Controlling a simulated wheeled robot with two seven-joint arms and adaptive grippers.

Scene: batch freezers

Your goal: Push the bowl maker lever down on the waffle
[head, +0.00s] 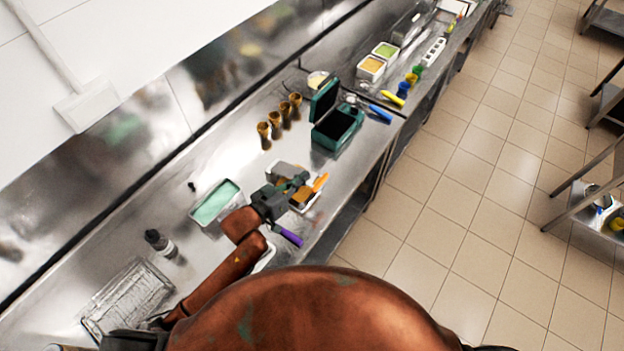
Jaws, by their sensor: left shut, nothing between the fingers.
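A teal box-shaped unit with a raised lid (337,128), which looks like the bowl maker, stands on the steel counter in the head view. Its inside looks dark; I cannot make out a lever or a waffle in it. My left gripper (298,182) is shut and empty, over a pale tray (311,206) with brown-orange contents, nearer to me than the teal unit and apart from it. The gripper and wrist hide part of this tray; I cannot tell whether they touch it. My right gripper is not in view.
Several brown cones (276,123) stand left of the teal unit. A mint-green tub (215,203) lies left of my gripper, and a purple-handled tool (287,235) lies close below my wrist. A dark bottle (160,243) and a wire rack (128,300) are at the lower left.

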